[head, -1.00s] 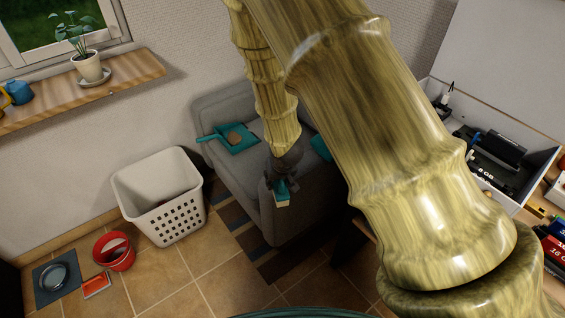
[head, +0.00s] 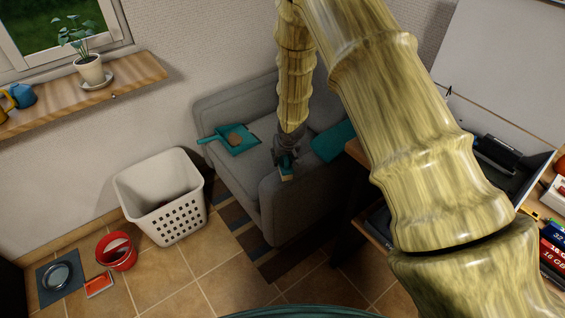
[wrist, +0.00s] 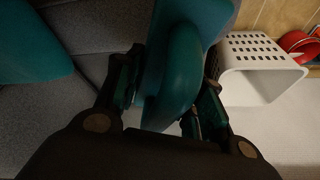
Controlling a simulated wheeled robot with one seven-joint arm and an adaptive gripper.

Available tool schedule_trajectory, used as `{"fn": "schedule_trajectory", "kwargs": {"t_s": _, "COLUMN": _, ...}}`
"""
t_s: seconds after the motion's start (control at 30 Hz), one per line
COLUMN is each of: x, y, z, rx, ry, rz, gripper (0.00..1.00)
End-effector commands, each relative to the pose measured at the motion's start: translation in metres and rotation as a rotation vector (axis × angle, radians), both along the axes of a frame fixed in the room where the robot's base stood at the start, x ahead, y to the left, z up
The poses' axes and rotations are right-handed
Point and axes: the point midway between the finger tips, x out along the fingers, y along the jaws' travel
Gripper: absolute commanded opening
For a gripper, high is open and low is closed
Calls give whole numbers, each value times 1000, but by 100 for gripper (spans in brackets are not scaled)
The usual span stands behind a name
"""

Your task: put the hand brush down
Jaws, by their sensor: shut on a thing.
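The hand brush (head: 286,172) is teal with a pale bristle edge. My gripper (head: 286,155) is shut on it and holds it over the front part of the grey armchair (head: 281,213). In the wrist view the teal brush (wrist: 182,75) fills the middle, between the two fingers of my gripper (wrist: 165,103). I cannot tell whether the brush touches the chair. A teal dustpan (head: 236,140) with a brownish thing in it lies on the armchair, left of my gripper.
A teal cushion (head: 333,141) lies at the chair's right side. A white laundry basket (head: 182,222), a red bucket (head: 117,252) and a blue mat (head: 46,293) with a bowl stand on the tiled floor at left. A desk (head: 362,152) is at right.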

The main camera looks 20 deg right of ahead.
Motion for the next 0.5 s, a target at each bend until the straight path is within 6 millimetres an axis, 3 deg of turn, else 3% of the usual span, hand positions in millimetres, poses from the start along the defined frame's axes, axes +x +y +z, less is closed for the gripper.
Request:
{"fn": "schedule_trajectory", "kwargs": {"t_s": 0.2, "x": -2, "y": 1, "z": -26, "rx": -1, "ry": 4, "rz": 3, "gripper": 0}}
{"fn": "schedule_trajectory", "kwargs": {"t_s": 0.5, "x": -2, "y": 1, "z": -31, "rx": -1, "ry": 2, "rz": 2, "gripper": 0}}
